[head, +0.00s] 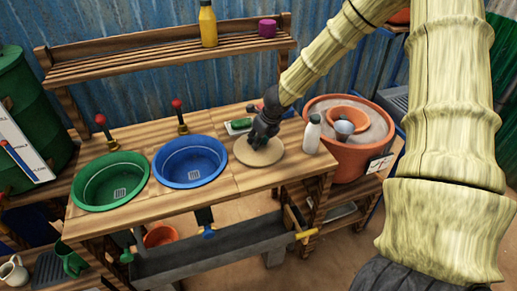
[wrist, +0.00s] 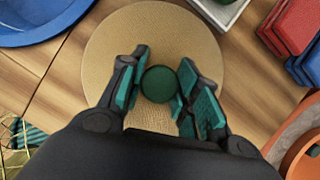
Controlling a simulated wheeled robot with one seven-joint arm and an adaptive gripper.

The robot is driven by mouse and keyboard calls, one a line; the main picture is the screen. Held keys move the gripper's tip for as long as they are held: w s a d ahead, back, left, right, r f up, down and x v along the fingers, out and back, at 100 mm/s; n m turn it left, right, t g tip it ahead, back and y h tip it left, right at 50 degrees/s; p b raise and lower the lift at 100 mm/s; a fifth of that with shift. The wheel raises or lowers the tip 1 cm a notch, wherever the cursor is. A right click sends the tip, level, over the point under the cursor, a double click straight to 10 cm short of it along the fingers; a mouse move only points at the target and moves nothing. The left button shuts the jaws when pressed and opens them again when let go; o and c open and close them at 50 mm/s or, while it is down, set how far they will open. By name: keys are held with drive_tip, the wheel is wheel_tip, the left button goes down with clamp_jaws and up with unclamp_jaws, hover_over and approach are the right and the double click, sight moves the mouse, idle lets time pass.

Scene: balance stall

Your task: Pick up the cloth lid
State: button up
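The cloth lid is a round tan disc (head: 250,157) with a green knob (wrist: 158,84) at its middle. It lies flat on the wooden counter, right of the blue basin. In the wrist view the tan disc (wrist: 112,45) fills the upper middle. My gripper (wrist: 160,82) is over the lid with one finger on each side of the knob. The fingers stand apart and look open; a narrow gap shows on the left, and whether the right finger touches the knob is unclear. In the head view my dark gripper (head: 261,139) points down at the lid and hides the knob.
A blue basin (head: 190,163) and a green basin (head: 111,182) are set in the counter (head: 225,190) to the left. A white bottle (head: 312,136) stands close right of the lid. A small white tray (head: 233,128) lies behind. A large terracotta pot (head: 350,150) is farther right.

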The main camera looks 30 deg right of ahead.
drive_tip(key=shift+c, duration=0.4)
drive_tip(key=shift+r, duration=0.5)
wheel_tip(320, 180, up, 27)
drive_tip(key=p, duration=0.1)
drive_tip(key=o, duration=0.6)
drive_tip(key=c, duration=0.4)
